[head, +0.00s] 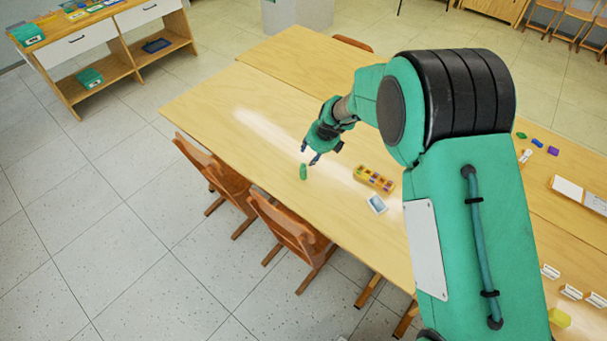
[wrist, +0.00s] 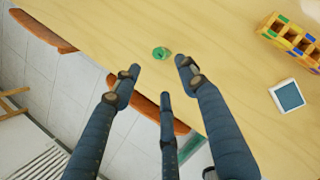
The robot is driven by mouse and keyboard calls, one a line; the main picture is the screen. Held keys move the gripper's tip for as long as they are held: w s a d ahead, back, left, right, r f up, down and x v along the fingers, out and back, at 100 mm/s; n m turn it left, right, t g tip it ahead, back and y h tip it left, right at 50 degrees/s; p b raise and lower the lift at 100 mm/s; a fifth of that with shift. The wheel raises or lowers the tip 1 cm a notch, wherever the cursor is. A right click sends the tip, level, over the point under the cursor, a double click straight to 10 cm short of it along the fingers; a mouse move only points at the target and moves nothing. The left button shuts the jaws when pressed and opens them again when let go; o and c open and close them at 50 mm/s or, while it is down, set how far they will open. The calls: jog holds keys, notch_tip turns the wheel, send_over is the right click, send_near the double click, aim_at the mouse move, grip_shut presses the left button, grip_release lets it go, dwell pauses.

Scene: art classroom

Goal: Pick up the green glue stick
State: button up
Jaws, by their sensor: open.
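The green glue stick (head: 303,172) stands upright on the wooden table near its front-left edge. In the wrist view I see it from above as a small green round shape (wrist: 161,53). My gripper (head: 312,156) is above the table, just beside the glue stick in the head view. In the wrist view its fingers (wrist: 155,80) are spread open and empty. The glue stick shows beyond the fingertips, between the two outer fingers and apart from them.
A yellow divided box (head: 374,179) with coloured items and a small white-framed blue tile (head: 377,204) lie to the right on the table (head: 250,115). Wooden chairs (head: 290,225) stand along the table's front edge. The tabletop behind the glue stick is clear.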

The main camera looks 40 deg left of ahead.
send_over(304, 165)
jog(key=d, duration=0.3)
notch_tip(304, 165, down, 7)
jog(key=shift+s+a+r+b, duration=0.15)
jog(key=shift+s+a+b, duration=0.1)
jog(key=shift+s+b, duration=0.2)
jog(key=shift+b+x, duration=0.55)
jog(key=shift+x, duration=2.05)
jog(key=shift+a, duration=0.1)
grip_shut()
